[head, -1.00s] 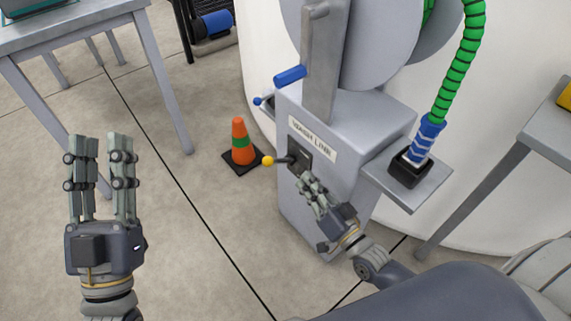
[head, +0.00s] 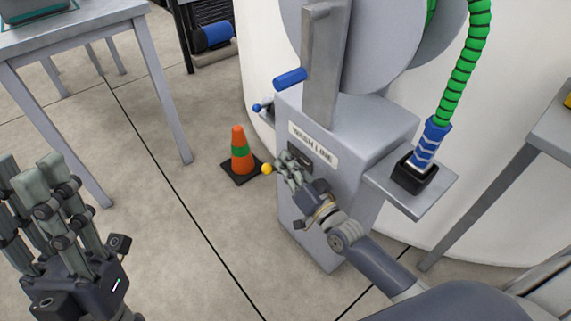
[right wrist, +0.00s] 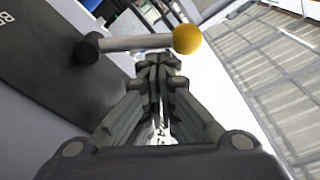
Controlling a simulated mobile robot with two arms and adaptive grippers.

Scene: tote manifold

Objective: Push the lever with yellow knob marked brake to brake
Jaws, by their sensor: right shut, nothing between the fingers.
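The lever's yellow knob (head: 267,169) sticks out to the left from the front of the grey machine in the head view. In the right wrist view the yellow knob (right wrist: 187,39) sits at the end of a pale rod from a black pivot on a dark plate (right wrist: 60,60) with partly visible lettering. My right gripper (head: 283,168) is shut and empty. Its fingertips (right wrist: 158,60) are just below the rod, close to the knob; I cannot tell whether they touch. My left gripper (head: 45,190) is open and empty at the lower left.
The grey machine (head: 325,220) carries a "WASH LINE" label and a blue-handled lever (head: 290,77) above. A green hose (head: 462,80) plugs into a side shelf (head: 428,195). An orange cone (head: 240,150) stands behind the knob. A table (head: 80,35) is at upper left.

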